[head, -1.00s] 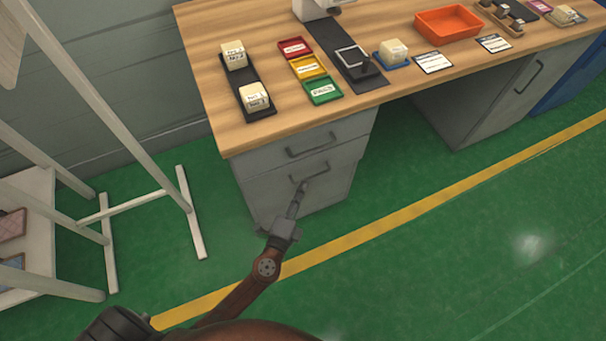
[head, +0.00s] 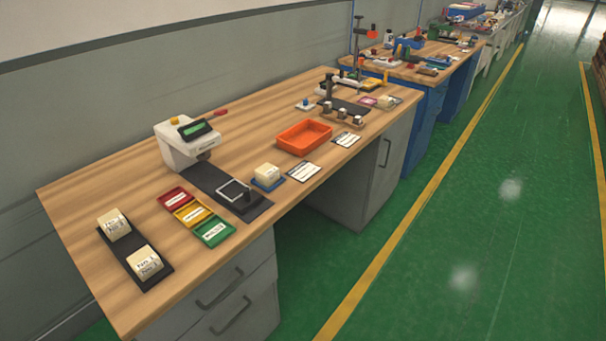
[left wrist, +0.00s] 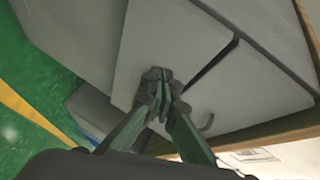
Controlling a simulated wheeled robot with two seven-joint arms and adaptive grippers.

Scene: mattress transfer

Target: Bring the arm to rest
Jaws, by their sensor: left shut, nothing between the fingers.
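My left gripper (left wrist: 158,88) shows in the left wrist view with its fingers together and nothing between them. It is in front of the grey drawer cabinet (left wrist: 95,40) under the workbench; I cannot tell whether it touches the front. A dark drawer handle (left wrist: 207,124) is close to its right. In the head view neither gripper shows. The same cabinet (head: 245,300) is at the lower left there, and its drawers look shut.
The wooden workbench (head: 80,200) carries a white machine (head: 185,142), an orange tray (head: 303,137), coloured plates and pale blocks (head: 144,262). More benches stand behind. The green floor (head: 400,240) with yellow lines is clear on the right.

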